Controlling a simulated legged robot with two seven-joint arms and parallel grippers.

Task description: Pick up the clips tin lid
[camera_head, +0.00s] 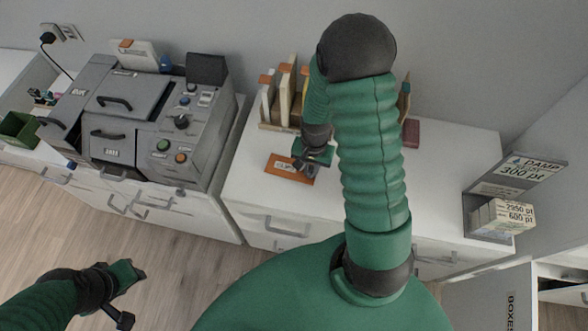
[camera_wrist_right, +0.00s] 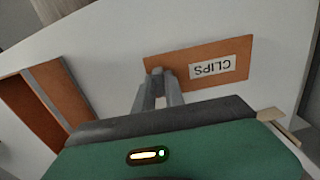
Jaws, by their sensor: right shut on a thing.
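The clips tin lid (camera_head: 283,169) is a flat orange-brown rectangle with a white CLIPS label, over the front of the white desk in the head view. In the right wrist view the lid (camera_wrist_right: 190,91) shows with its label upside down. My right gripper (camera_head: 307,162) is shut on the lid near its edge; the fingers (camera_wrist_right: 160,82) are close together there. I cannot tell whether the lid is clear of the desk top. My left gripper (camera_head: 122,284) is at the lower left, over the floor, with its fingers apart and nothing between them, far from the lid.
A wooden rack (camera_head: 275,126) with upright folders stands behind the lid. A large grey machine (camera_head: 140,118) is to the left, with a green bin (camera_head: 18,128) beyond it. A grey holder with paper boxes (camera_head: 503,215) stands at the right. The desk between is mostly clear.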

